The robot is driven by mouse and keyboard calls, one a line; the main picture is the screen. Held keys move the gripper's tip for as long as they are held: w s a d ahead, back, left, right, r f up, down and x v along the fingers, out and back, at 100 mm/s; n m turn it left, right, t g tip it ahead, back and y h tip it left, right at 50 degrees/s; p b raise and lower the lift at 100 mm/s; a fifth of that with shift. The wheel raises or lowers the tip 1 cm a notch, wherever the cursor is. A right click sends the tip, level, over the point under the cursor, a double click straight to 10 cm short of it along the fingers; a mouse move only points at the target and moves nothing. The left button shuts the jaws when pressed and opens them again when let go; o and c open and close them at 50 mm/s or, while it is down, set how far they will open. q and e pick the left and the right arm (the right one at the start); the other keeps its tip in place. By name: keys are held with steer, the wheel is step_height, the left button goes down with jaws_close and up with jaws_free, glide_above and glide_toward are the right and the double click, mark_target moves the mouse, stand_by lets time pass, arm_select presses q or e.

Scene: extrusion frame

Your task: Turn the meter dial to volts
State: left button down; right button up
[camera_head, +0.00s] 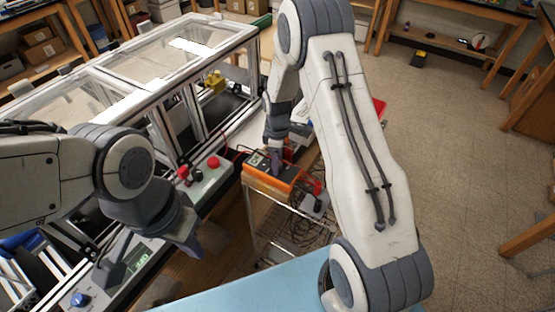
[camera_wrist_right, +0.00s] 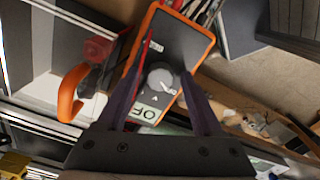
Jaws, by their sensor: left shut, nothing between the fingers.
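The orange-edged meter (camera_head: 262,182) lies on a wire cart in the head view, partly covered by my right gripper. In the head view my right gripper (camera_head: 274,163) points down over the meter. My left gripper (camera_head: 192,245) is shut and empty, left of the cart.
A control box (camera_head: 207,183) with red buttons stands left of the meter, beside a framed clear enclosure (camera_head: 150,50). Red and black leads run around the meter. In the wrist view an orange handle (camera_wrist_right: 70,92) lies left of it. The floor at right is open.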

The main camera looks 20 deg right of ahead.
jaws_close()
steer(key=shift+m, duration=0.4)
steer(key=shift+m+b, duration=0.5)
steer(key=shift+m, duration=0.1)
steer(key=m+b, duration=0.1)
steer(key=m, duration=0.2)
steer(key=shift+m, duration=0.3)
steer(key=m+b, duration=0.1)
steer(key=m, duration=0.2)
steer(key=shift+m+b, duration=0.35)
steer(key=shift+m, duration=1.15)
steer(key=shift+a, duration=0.1)
